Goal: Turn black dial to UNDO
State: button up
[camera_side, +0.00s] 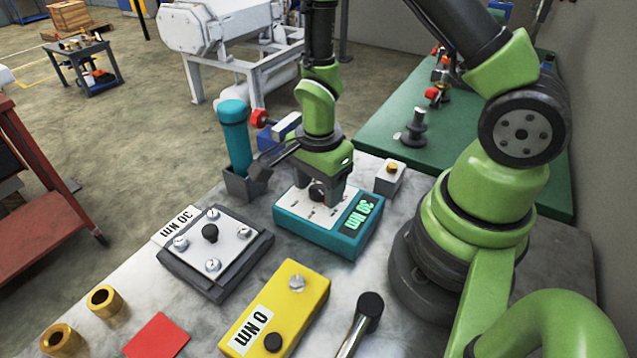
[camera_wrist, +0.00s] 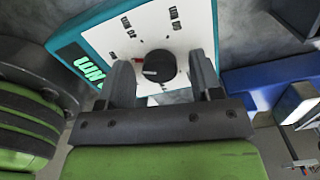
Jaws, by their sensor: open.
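The black dial (camera_wrist: 160,66) sits on the white top face of a teal box (camera_side: 309,238). In the wrist view a light pointer mark shows on the dial's left side. The box has a green display (camera_side: 360,218) reading 30 Nm. My gripper (camera_side: 320,195) is directly over the box, pointing down. In the wrist view my gripper (camera_wrist: 163,80) has one finger on each side of the dial, and it is open. I cannot tell whether the fingers touch the dial. Labels around the dial are small, and I cannot read UNDO on them.
A grey plate with screws (camera_side: 220,245) lies left of the teal box. A yellow box (camera_side: 280,305) labelled 0 Nm is in front. A teal cylindrical tool (camera_side: 235,135) stands in a grey holder behind left. A small box with a yellow button (camera_side: 391,178) is at the right.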

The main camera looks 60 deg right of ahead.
jog(key=shift+c, duration=0.3)
jog(key=c, duration=0.9)
jog(key=shift+o, duration=0.2)
